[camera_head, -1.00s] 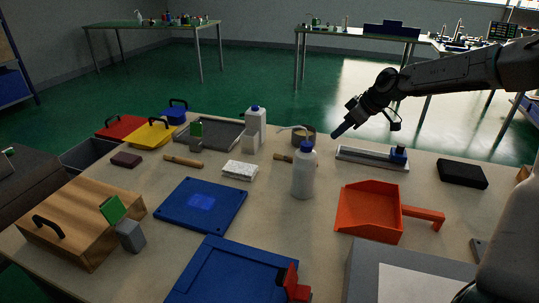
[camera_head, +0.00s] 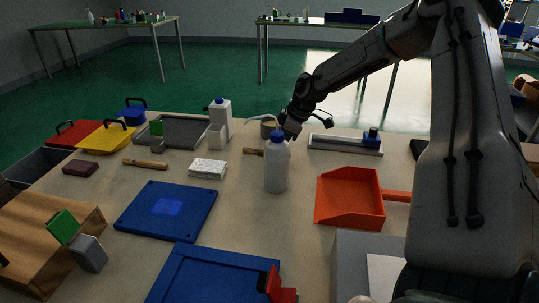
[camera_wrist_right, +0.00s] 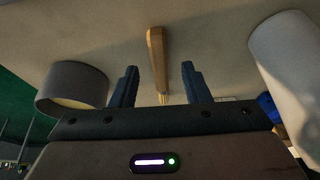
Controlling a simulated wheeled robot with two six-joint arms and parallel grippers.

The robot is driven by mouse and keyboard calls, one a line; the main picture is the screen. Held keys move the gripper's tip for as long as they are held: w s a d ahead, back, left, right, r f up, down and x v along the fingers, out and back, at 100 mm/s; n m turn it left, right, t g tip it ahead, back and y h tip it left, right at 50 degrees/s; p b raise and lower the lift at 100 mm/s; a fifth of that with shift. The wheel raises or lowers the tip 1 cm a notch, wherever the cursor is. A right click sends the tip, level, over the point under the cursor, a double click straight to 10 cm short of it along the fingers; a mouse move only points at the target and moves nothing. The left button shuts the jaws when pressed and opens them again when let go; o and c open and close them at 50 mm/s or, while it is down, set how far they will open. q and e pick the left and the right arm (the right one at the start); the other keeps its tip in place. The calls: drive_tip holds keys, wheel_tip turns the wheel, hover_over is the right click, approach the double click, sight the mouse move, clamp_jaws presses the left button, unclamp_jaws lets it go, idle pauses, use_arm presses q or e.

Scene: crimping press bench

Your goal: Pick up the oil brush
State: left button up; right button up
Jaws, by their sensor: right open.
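The oil brush, with a wooden handle (camera_wrist_right: 157,48) and pale bristles, lies on the bench. In the right wrist view it shows in the gap between my open fingers. In the head view its wooden handle end (camera_head: 252,151) sticks out left of a white bottle, which hides the rest. My right gripper (camera_wrist_right: 160,70) is open and empty, over the brush with a finger on either side of its line. In the head view this gripper (camera_head: 289,127) is just behind the bottle's blue cap, its tips partly hidden. My left gripper is not in view.
The white bottle (camera_head: 277,170) stands close in front of my right gripper; it also shows in the wrist view (camera_wrist_right: 292,65). A round grey cup (camera_wrist_right: 72,88) stands on the other side. Another wooden-handled tool (camera_head: 145,163) lies left. An orange dustpan (camera_head: 348,197) lies right.

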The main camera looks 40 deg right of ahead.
drive_tip(key=shift+x, duration=1.1)
drive_tip(key=shift+c, duration=0.2)
clamp_jaws()
drive_tip(key=shift+r, duration=0.1)
wheel_tip(320, 180, up, 10)
drive_tip(key=shift+p, duration=0.4)
drive_tip(key=c, duration=0.8)
unclamp_jaws()
